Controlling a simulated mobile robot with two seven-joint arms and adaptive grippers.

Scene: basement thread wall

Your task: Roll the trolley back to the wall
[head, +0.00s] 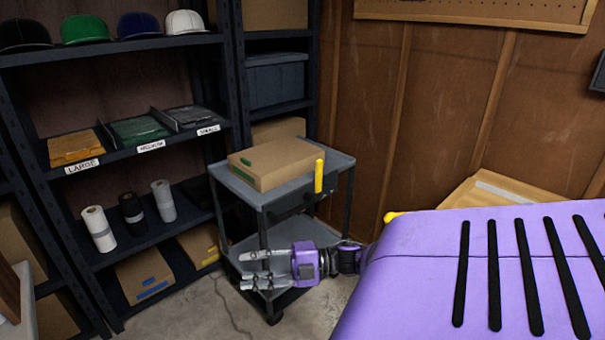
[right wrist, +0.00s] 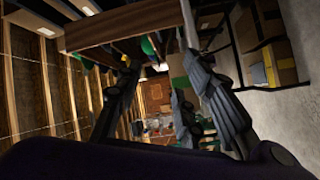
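The grey trolley (head: 262,193) stands upright on casters by the dark shelving and the brown wooden wall (head: 440,110). A cardboard box (head: 277,165) with green marks lies on its top tray. A yellow upright piece (head: 319,177) shows at the top tray's right end. My right gripper (head: 250,269) points left in front of the trolley's lower part and covers some of its lower shelf. Its fingers are spread and nothing shows between them; the right wrist view also shows them apart (right wrist: 165,95). I cannot tell whether it touches the trolley. My left gripper is not in view.
Dark shelving (head: 110,60) with caps, folded packs, rolls and boxes fills the left side. A blue-grey bin (head: 277,80) sits on the rack behind the trolley. A light wooden piece (head: 490,192) leans low by the wall. Some concrete floor (head: 205,305) is clear at the front left.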

